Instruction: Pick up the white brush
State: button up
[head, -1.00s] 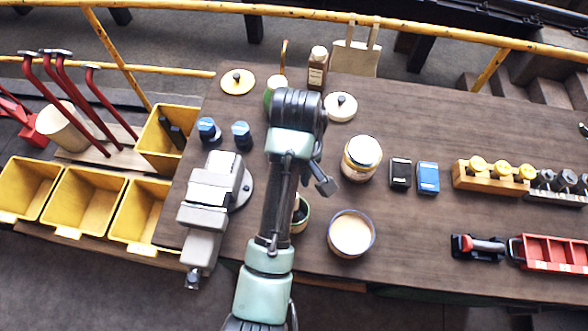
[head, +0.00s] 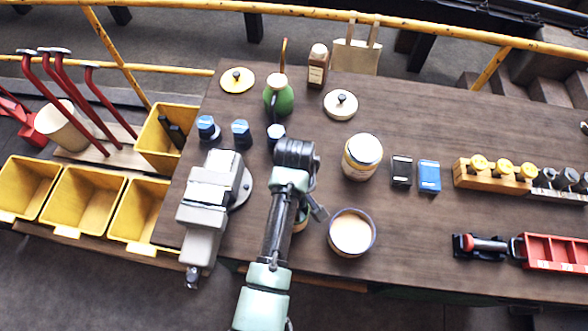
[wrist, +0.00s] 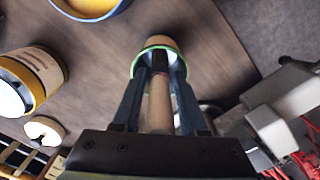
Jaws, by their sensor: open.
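A pale wooden handle (wrist: 158,105), which looks like a brush handle, runs between the fingers of my gripper (wrist: 159,68) in the wrist view. The fingers are open, one on each side of it. The handle's far end meets a small green-rimmed pot (wrist: 158,42) just beyond the fingertips. In the head view only a sliver of this pot (head: 301,219) shows beside my arm, near the table's front edge. My arm hides the handle and fingers there. The brush's bristles and any white part cannot be made out.
A bowl (head: 350,233) with pale contents stands close right of the pot, and a labelled jar (head: 362,157) behind it. A grey vise (head: 212,195) is to the left. A green bottle (head: 279,98) and several blue-topped items (head: 241,132) stand further back.

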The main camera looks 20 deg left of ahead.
jog(key=shift+f, duration=0.55)
grip_shut()
jog(key=shift+r, duration=0.1)
notch_tip(320, 180, up, 10)
jog(key=shift+f+b, duration=0.1)
jog(key=shift+b, duration=0.75)
